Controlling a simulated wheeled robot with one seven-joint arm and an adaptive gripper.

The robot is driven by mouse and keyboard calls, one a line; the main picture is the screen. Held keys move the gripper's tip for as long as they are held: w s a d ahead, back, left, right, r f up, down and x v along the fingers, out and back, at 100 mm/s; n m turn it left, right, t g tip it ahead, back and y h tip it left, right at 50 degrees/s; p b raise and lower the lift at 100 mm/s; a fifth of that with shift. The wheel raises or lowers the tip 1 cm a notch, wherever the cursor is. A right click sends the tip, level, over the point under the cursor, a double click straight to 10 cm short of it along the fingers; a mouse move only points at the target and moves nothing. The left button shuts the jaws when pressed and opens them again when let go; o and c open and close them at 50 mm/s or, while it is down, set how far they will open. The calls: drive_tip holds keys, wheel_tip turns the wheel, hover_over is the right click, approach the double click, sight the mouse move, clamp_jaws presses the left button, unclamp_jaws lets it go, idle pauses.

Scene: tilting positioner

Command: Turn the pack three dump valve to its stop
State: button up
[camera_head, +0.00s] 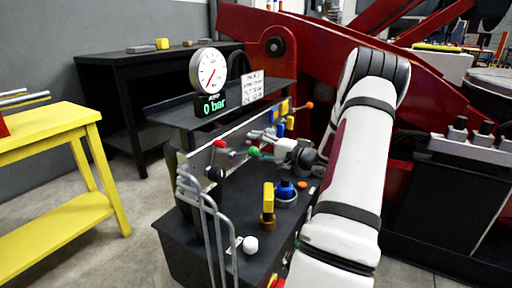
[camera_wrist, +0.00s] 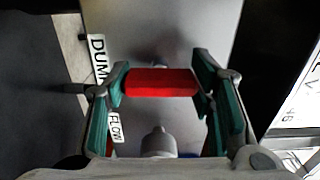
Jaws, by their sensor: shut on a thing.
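In the wrist view, a red bar-shaped handle (camera_wrist: 160,83) lies crosswise between the two green-padded fingers of my gripper (camera_wrist: 162,76). The fingers are shut on its two ends. A label reading DUMP (camera_wrist: 97,60) is beside the left finger, and a label reading FLOW (camera_wrist: 115,127) is lower down. The labels are partly covered. In the head view, my gripper (camera_head: 268,142) is at the valve stand, among its fittings. The held handle cannot be made out there, and the pack number is not readable.
A round gauge (camera_head: 208,72) stands above a display (camera_head: 211,105) reading 0 bar. A red knob (camera_head: 219,144) and bent grey pipes (camera_head: 207,200) are left of my gripper. A yellow lever (camera_head: 268,198) and blue knob (camera_head: 286,188) stand below. A yellow table (camera_head: 50,135) is at left.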

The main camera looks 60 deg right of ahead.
drive_tip(key=o, duration=1.2)
drive_tip(key=shift+c, duration=0.2)
drive_tip(key=s, duration=1.2)
drive_tip(key=shift+d, duration=0.45)
